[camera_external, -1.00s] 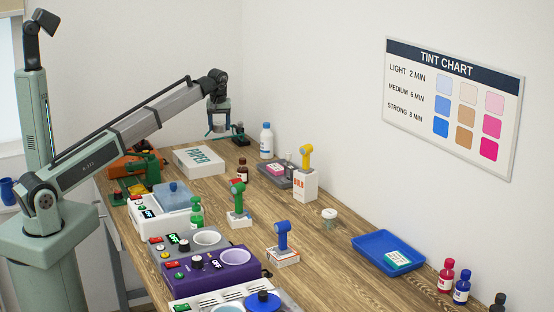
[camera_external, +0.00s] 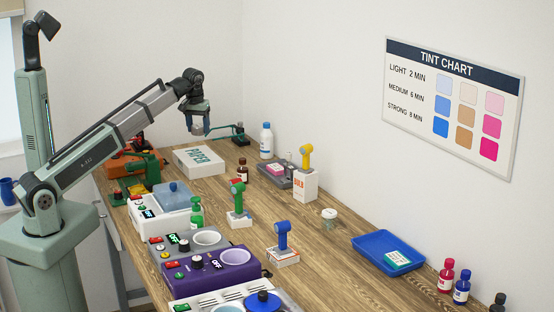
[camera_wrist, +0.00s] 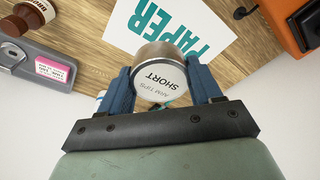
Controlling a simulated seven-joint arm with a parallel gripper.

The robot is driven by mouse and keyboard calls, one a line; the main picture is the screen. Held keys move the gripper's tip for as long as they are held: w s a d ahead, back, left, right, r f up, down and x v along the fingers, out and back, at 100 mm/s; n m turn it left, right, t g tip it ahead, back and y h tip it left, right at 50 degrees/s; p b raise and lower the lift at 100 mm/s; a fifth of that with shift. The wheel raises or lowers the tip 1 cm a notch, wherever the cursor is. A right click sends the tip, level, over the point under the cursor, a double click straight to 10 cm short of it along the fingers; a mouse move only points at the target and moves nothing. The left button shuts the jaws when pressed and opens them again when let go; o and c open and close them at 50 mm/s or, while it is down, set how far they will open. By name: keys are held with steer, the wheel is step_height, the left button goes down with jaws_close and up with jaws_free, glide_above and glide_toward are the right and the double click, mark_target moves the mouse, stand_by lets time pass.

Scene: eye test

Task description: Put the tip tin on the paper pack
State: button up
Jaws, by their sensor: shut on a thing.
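In the external view my gripper (camera_external: 198,128) is raised above the far end of the bench, and the tin is small and mostly hidden between the fingers. The paper pack (camera_external: 198,163) is a white block with green "PAPER" lettering, lying flat on the bench below my gripper. It also shows in the wrist view (camera_wrist: 215,20), partly covered by the tin.
A brown bottle (camera_external: 243,171) and a white bottle with a blue cap (camera_external: 266,140) stand right of the pack. An orange machine (camera_external: 127,168) and a green device (camera_external: 150,170) stand left of the pack.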

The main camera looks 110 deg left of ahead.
mark_target(201, 158)
steer(key=shift+f, duration=5.05)
steer(key=o, duration=1.1)
steer(key=shift+f, duration=0.1)
steer(key=shift+c, duration=0.2)
steer(key=r, duration=0.4)
steer(key=d+r, duration=0.1)
steer(key=r, duration=0.7)
steer(key=shift+d+r, duration=0.1)
steer(key=shift+d, duration=0.3)
